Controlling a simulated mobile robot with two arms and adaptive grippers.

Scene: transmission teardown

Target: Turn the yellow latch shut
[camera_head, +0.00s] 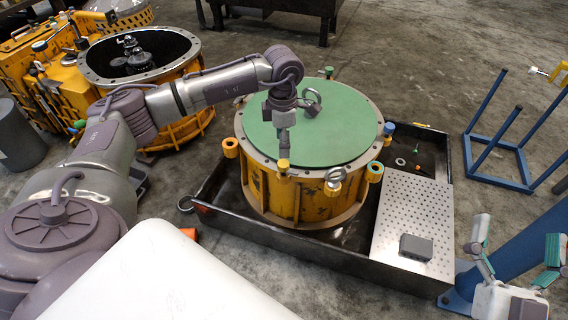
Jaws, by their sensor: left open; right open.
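A yellow drum-shaped housing (275,196) with a green round lid (330,125) stands in a black tray (245,226). Several latches sit around its rim. A yellow-capped latch (283,164) is at the front left, directly under my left gripper (283,149). My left gripper points down, seen nearly edge-on, with its tips at or just above that latch; I cannot tell if they touch. My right gripper (517,238) is open and empty at the lower right, away from the housing.
A metal eye (312,101) stands on the lid. A perforated plate (408,215) with a dark grey box (416,247) covers the tray's right side. A blue frame (497,180) stands at the right. Another open yellow housing (180,110) is at the back left.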

